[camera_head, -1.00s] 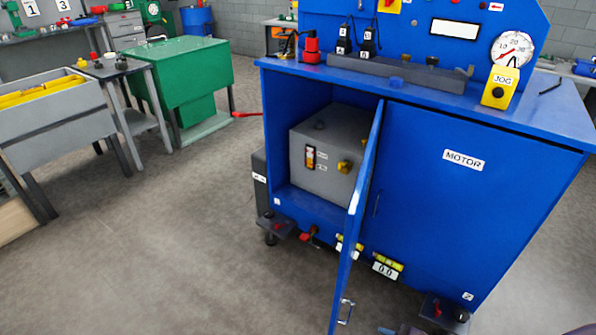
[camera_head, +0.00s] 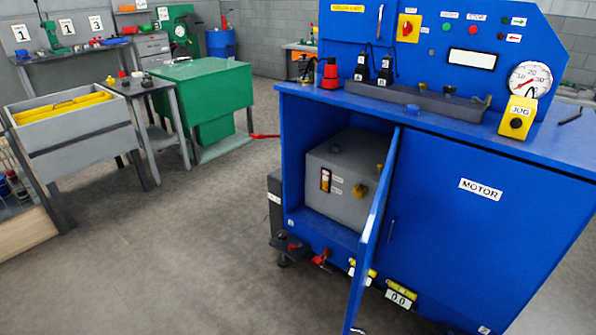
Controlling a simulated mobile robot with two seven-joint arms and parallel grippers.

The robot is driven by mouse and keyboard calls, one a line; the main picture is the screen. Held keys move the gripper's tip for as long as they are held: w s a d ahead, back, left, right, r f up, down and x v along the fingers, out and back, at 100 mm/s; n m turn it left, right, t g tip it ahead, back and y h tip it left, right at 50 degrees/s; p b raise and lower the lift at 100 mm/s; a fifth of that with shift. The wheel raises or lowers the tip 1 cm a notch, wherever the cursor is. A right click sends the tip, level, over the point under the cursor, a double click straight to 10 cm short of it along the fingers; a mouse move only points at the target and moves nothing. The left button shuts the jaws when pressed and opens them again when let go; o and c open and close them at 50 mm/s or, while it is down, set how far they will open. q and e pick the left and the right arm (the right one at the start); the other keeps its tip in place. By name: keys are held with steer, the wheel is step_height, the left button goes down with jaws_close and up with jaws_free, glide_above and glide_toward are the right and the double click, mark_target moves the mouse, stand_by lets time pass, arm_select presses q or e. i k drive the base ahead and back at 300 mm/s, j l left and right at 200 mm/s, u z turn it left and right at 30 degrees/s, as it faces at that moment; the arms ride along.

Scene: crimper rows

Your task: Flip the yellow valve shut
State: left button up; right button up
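The blue machine cabinet (camera_head: 470,235) stands at the right with one door (camera_head: 372,240) swung open. Below its floor edge are two yellow handles, one (camera_head: 366,272) partly behind the open door and one (camera_head: 402,287) right of it above a white tag (camera_head: 398,299). A red lever (camera_head: 321,259) sits to their left. Neither gripper is in view.
The open door juts toward me past the cabinet's lower edge. A green cabinet (camera_head: 200,100), a small side table (camera_head: 150,90) and a grey bin (camera_head: 85,130) stand at left. The floor (camera_head: 190,260) before them is clear.

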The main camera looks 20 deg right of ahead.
mark_target(356, 189)
steer(key=l+z, duration=0.1)
steer(key=z, duration=0.4)
steer(key=k+l+z, duration=0.1)
steer(key=z, duration=0.4)
steer(key=i+j, duration=0.15)
steer(key=i, duration=0.5)
steer(key=j+z, duration=0.15)
steer(key=j, duration=0.25)
steer(key=k+j+z, duration=0.2)
steer(key=j, duration=0.2)
steer(key=i+j+z, duration=0.1)
steer(key=j+z, duration=0.7)
steer(key=j, duration=1.3)
steer(key=i+j+u, duration=0.1)
steer(key=j, duration=0.35)
